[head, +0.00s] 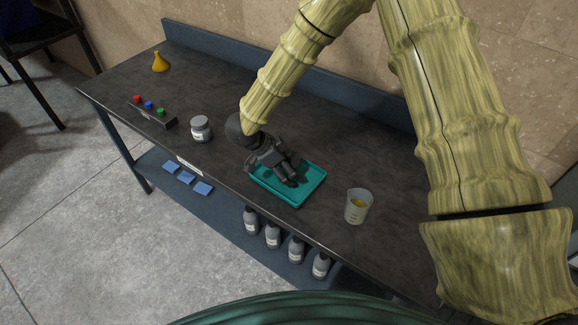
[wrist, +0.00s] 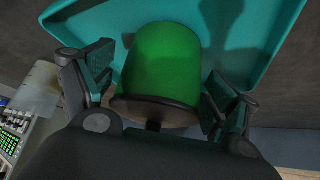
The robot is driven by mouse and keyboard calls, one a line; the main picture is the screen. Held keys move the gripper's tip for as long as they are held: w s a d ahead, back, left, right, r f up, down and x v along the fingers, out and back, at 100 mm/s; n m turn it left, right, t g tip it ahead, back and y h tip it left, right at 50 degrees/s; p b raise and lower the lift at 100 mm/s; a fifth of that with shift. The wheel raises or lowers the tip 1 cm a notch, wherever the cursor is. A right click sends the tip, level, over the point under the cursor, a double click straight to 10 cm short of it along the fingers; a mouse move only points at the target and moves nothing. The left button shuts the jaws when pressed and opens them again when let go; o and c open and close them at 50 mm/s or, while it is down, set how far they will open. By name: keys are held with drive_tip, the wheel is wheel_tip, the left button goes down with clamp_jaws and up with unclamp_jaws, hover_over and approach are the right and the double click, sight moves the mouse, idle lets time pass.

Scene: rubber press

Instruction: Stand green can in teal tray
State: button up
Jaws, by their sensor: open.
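The green can (wrist: 165,62) shows in the wrist view with a dark rim at its near end. It lies between the two fingers of my gripper (head: 290,179), with gaps visible at both sides. My gripper is open and reaches down at a slant over the teal tray (head: 308,188). In the wrist view the tray (wrist: 272,38) spreads behind the can, which appears within its walls. I cannot tell for sure whether the can's far end rests on the tray floor. In the head view my gripper hides the can.
A lidded jar (head: 200,128), a button box (head: 152,114) and a yellow funnel (head: 160,62) are to the left. Several bottles (head: 273,235) and blue pads (head: 187,178) are on the lower shelf.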

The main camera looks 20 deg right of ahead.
drive_tip(key=b+v, duration=0.3)
drive_tip(key=v, duration=0.9)
